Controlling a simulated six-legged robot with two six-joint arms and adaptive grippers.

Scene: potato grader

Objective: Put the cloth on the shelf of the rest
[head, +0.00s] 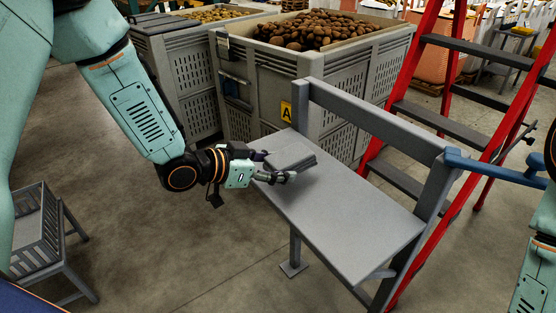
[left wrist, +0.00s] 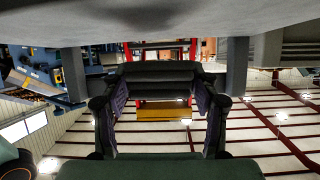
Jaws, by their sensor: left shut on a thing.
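The cloth (head: 291,152) is a grey folded pad over the left end of the grey shelf of the rest (head: 345,220). My left gripper (head: 276,166) is shut on it, one finger at each side, reaching in from the left. In the left wrist view, which is upside down, the dark cloth (left wrist: 160,75) lies between the two fingertips (left wrist: 160,95). The underlying shelf (left wrist: 160,20) fills the top of that view. A gap shows between cloth and shelf there, so the cloth appears held a little above it. My right gripper is out of view.
A grey rail (head: 375,118) runs along the shelf's back. Behind stand a crate of potatoes (head: 285,85) and, to the right, a red stepladder (head: 425,65). A grey slatted stand (head: 45,235) is at lower left. Most of the shelf is bare.

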